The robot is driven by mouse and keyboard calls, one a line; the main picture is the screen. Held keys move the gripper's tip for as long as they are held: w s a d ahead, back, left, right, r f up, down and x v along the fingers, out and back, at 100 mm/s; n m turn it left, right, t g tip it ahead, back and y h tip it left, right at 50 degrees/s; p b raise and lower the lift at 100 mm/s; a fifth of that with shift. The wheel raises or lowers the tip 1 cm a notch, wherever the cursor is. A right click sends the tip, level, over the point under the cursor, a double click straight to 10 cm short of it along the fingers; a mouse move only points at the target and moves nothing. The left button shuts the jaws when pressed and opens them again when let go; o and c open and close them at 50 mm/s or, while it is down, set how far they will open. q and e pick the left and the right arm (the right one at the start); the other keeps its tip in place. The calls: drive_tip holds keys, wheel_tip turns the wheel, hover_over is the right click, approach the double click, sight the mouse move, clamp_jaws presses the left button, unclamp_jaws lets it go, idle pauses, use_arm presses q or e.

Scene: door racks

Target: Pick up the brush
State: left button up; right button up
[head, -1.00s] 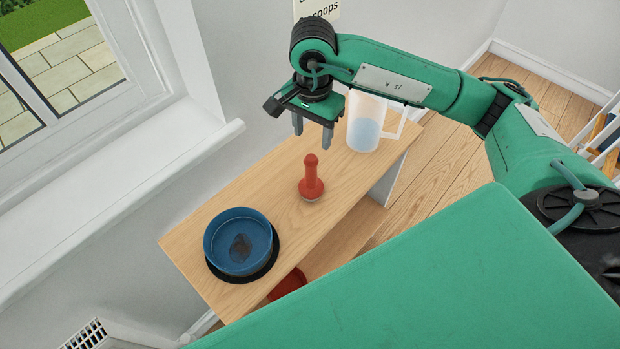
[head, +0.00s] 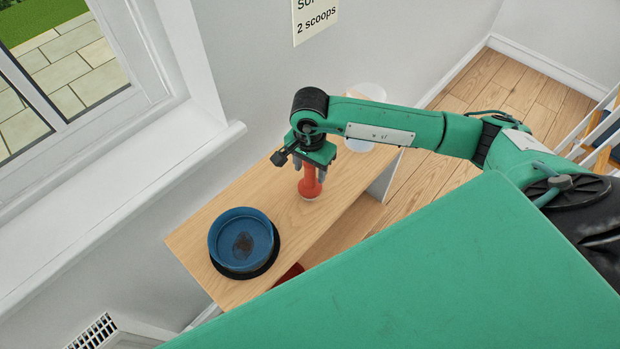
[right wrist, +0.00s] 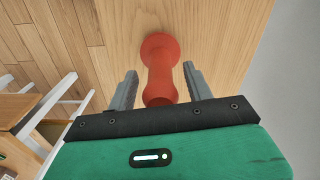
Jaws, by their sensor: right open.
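The brush (head: 310,184) has a red handle and stands upright on the wooden bench. In the right wrist view the red handle (right wrist: 160,68) lies between the fingers, with a gap on each side. My right gripper (head: 310,172) is open and has come down around the handle from above. Its fingers (right wrist: 158,88) point at the bench, and the palm hides the top of the handle in the head view. The brush's lower end is pale and small in the picture. My left gripper is not in view.
A blue bowl (head: 226,222) with a dark patch inside sits on a black base on the bench (head: 200,240), left of the brush. A clear jug (head: 372,90) stands behind my right arm, partly hidden. A red thing (head: 290,274) shows below the bench top.

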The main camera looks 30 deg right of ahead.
drive_tip(key=c, duration=1.1)
drive_tip(key=shift+w+r, duration=0.1)
drive_tip(key=shift+r, duration=0.5)
drive_tip(key=shift+r+b, duration=2.15)
drive_tip(key=shift+r, duration=7.15)
